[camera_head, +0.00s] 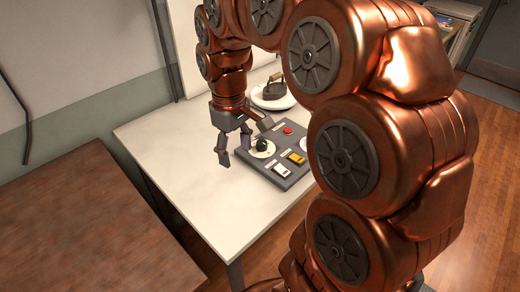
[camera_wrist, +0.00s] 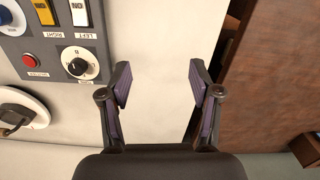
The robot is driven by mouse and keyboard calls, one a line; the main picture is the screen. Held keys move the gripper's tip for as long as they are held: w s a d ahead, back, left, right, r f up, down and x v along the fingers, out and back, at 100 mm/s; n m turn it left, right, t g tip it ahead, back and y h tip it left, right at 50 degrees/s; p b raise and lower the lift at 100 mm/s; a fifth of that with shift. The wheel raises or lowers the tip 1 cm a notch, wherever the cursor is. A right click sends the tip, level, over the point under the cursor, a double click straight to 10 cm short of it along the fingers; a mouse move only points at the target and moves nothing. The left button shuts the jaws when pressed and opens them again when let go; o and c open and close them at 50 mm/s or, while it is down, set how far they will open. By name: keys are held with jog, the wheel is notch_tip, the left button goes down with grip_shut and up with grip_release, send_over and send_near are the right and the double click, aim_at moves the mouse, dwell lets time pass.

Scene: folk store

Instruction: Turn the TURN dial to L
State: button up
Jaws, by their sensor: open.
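The dial (camera_head: 262,148) is a black knob on a round white face, at the left end of a grey control panel (camera_head: 262,165) on the white table. It also shows in the wrist view (camera_wrist: 77,67), upside down at upper left. The letters around it are too small to read surely. My gripper (camera_head: 235,148) is open and empty, pointing down just left of the dial in the head view. In the wrist view my gripper (camera_wrist: 158,84) has its fingers spread over bare table, right of the panel and apart from the dial.
The panel also has a red button (camera_head: 288,130), a yellow switch (camera_head: 297,158), a white switch (camera_head: 281,170) and a blue-and-white round control (camera_wrist: 8,20). An old iron (camera_head: 273,88) sits on a white plate behind. A brown wooden surface (camera_head: 80,220) lies left, beyond a gap. The table's front is clear.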

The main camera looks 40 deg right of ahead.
jog(key=w+d+f+b, duration=0.3)
jog(key=w+d+f, duration=0.1)
jog(key=w+d, duration=0.3)
jog(key=b, duration=0.4)
send_over(261, 142)
jog(key=f, duration=0.3)
jog(key=shift+s+a+f+n+t+h, duration=0.1)
jog(key=shift+a+n+t+h, duration=0.2)
jog(key=shift+n+t, duration=0.1)
jog(key=shift+d+f+p, duration=0.15)
jog(key=shift+f+p, duration=0.2)
jog(key=shift+f, duration=1.55)
jog(key=shift+d+f+p, duration=0.1)
jog(key=shift+f+p, duration=0.2)
jog(key=shift+f, duration=1.6)
jog(key=c, duration=1.1)
